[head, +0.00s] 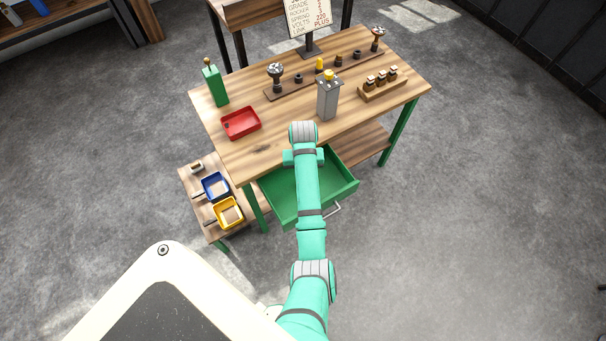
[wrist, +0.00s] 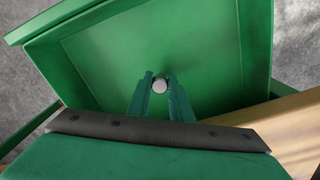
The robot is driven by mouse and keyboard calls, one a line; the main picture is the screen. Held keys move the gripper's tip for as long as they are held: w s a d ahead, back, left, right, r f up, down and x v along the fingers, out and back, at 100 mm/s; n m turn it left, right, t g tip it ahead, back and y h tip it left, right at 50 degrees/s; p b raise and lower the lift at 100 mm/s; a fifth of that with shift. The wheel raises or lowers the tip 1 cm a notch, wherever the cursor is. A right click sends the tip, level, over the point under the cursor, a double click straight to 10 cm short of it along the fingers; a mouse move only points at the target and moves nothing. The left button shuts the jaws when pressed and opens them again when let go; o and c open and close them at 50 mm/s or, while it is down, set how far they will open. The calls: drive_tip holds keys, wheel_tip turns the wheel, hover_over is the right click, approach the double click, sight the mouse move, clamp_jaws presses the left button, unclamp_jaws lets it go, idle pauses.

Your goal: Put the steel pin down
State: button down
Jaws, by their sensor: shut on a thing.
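The steel pin (wrist: 159,86) shows in the wrist view as a small pale round end between my fingertips. My gripper (wrist: 160,79) is shut on it, with one green finger on each side. The gripper and pin are over the open green drawer (wrist: 95,58), whose visible floor is bare. I cannot tell how high the pin is above that floor. In the head view the drawer (head: 278,194) is pulled out from under the bench top, and my arm hides its middle. The gripper and pin are hidden there behind my wrist.
A blue bin (head: 216,186) and a yellow bin (head: 228,213) stand on a low shelf at left.

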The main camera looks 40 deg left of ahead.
drive_tip(key=c, duration=1.6)
unclamp_jaws()
drive_tip(key=shift+a+f, duration=0.1)
drive_tip(key=shift+s+a, duration=0.1)
wheel_tip(320, 180, up, 8)
drive_tip(key=shift+f, duration=0.1)
